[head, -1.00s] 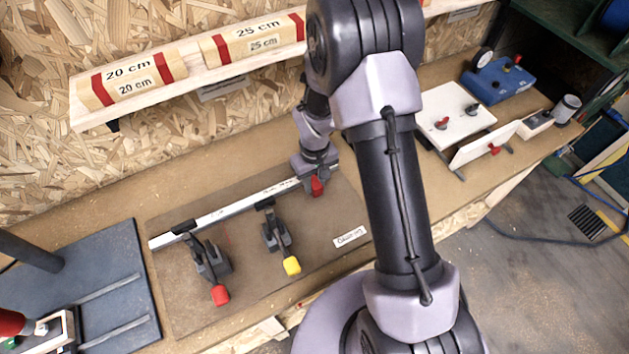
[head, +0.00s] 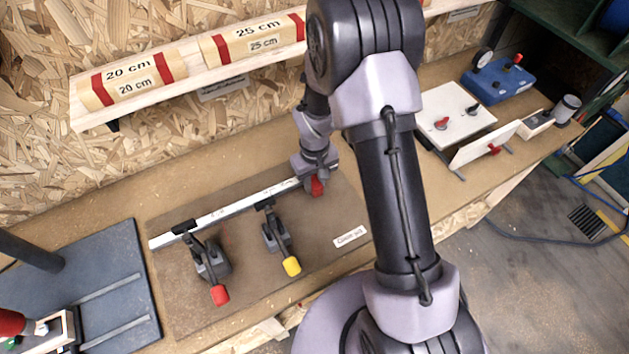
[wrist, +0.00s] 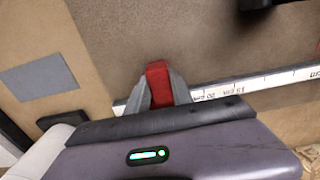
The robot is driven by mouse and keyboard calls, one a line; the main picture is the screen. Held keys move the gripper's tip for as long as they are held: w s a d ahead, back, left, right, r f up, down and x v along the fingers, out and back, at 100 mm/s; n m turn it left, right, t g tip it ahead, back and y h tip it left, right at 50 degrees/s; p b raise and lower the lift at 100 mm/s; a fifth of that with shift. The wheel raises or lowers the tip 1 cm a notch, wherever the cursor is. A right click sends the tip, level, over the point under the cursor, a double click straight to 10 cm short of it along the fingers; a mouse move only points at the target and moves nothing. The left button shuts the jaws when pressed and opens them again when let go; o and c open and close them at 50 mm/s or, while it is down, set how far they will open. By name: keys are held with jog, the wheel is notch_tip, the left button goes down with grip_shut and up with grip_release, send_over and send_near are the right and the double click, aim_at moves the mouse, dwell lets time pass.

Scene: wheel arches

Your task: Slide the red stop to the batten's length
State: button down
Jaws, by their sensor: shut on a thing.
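My gripper (wrist: 161,92) is shut on the red stop (wrist: 158,85), one finger on each side of it. In the head view the red stop (head: 317,187) sits at the right part of the white scale rail (head: 225,212), just below my wrist. In the wrist view the rail (wrist: 270,80) runs right from the stop, which stands beyond the 20 cm mark; the exact reading is hidden by my gripper. A 20 cm batten (head: 131,80) and a 25 cm batten (head: 252,41), both with red bands, lie on the wall shelf.
Two toggle clamps stand in front of the rail, one with a red handle tip (head: 220,295), one with a yellow tip (head: 291,265). A blue-grey plate (head: 105,260) lies at left. White panels (head: 455,112) and a blue box (head: 497,80) stand at right.

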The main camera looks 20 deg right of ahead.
jog(key=d, duration=0.2)
jog(key=w+d, duration=0.1)
jog(key=d, duration=0.2)
jog(key=shift+d, duration=0.15)
jog(key=c, duration=1.3)
grip_release()
jog(key=shift+c, duration=0.2)
jog(key=shift+o, duration=1.1)
jog(key=shift+d, duration=0.15)
notch_tip(320, 180, up, 17)
jog(key=p, duration=0.3)
jog(key=shift+r+p, duration=0.2)
jog(key=shift+p, duration=0.15)
